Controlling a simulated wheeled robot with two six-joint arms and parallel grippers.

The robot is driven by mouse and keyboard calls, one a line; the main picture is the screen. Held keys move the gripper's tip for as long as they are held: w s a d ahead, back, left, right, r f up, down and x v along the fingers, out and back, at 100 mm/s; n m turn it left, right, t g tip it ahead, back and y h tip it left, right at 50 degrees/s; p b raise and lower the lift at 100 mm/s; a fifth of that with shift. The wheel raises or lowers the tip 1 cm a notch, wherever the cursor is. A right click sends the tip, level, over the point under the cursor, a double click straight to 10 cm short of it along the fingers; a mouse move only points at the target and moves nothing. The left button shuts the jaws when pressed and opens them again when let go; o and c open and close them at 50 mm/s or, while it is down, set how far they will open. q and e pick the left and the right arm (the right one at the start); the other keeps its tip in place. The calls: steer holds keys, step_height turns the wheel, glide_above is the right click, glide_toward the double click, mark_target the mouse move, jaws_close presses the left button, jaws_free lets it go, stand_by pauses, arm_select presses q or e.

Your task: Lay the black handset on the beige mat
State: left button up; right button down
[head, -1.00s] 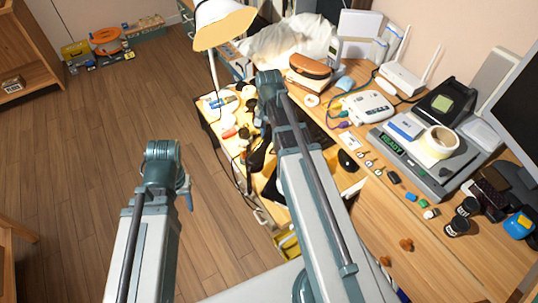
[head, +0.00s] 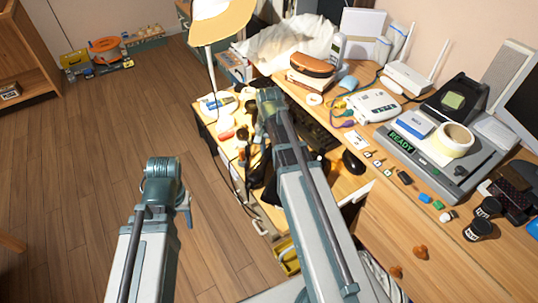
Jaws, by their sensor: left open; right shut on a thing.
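My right gripper (head: 270,104) is over the lower desk surface beside the lamp. Its fingers are mostly hidden behind my own wrist and arm. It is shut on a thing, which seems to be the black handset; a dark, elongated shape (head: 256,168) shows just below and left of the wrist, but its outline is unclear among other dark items. My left gripper (head: 184,207) is open and empty above the wooden floor, left of the desk, with only part of its fingers showing. I cannot make out the beige mat; my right arm covers part of the desk.
A lamp (head: 221,22) stands at the desk's far left. A black mouse (head: 353,162) lies right of my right arm. A grey machine with a tape roll (head: 457,140), a white router (head: 408,78) and a brown case (head: 312,70) crowd the desk.

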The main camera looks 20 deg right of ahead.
mark_target(269, 151)
steer(key=shift+r, duration=0.1)
steer(key=c, duration=0.5)
jaws_free()
step_height(269, 151, up, 12)
steer(key=p, duration=1.2)
steer(key=s+a+n, duration=0.7)
steer(key=a, duration=0.3)
steer(key=s+a+n+h, duration=0.1)
steer(key=s+a+n, duration=0.5)
steer(key=a, duration=0.5)
steer(key=shift+s+a+n, duration=0.2)
steer(key=shift+s+n, duration=0.2)
steer(key=shift+n, duration=0.1)
steer(key=shift+r, duration=0.15)
